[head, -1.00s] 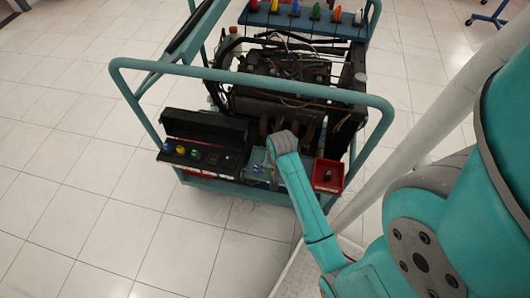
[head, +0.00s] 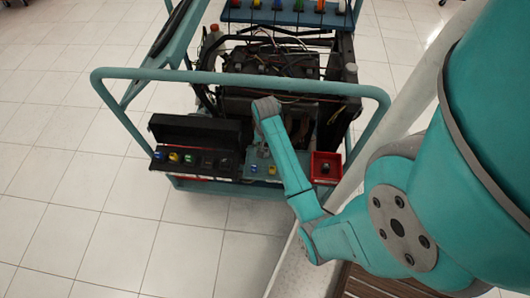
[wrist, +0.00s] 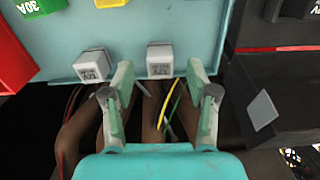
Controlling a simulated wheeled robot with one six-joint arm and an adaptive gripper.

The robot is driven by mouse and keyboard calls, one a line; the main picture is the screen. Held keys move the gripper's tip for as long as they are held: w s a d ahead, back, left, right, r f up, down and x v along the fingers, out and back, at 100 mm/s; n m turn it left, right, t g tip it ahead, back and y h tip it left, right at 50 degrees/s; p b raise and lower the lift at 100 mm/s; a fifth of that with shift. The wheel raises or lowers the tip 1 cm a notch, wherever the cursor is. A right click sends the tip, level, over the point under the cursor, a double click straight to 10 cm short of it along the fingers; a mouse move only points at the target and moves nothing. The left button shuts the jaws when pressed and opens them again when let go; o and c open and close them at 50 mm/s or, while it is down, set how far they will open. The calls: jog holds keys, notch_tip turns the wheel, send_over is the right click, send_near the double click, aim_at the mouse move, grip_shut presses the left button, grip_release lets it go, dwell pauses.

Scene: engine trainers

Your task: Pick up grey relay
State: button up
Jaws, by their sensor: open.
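Two small pale grey relays marked 12V sit at the edge of a light blue tray in the wrist view, one on the left (wrist: 92,65) and one in the middle (wrist: 160,60). My gripper (wrist: 160,72) is open, with its green fingertips apart. The middle relay lies between and just beyond the fingertips; I cannot tell whether they touch it. The left relay is outside the left finger. In the head view the blue tray (head: 283,159) is on the trolley's front shelf, and my arm largely hides my gripper and the relays.
A red bin (head: 325,167) stands right. The trolley's teal rail (head: 235,77) runs above, with the engine (head: 280,88) behind. Coloured fuses (wrist: 38,8) lie farther into the tray; wires hang below.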

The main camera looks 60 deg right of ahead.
jog(key=shift+f, duration=1.2)
grip_shut()
jog(key=shift+r, duration=0.15)
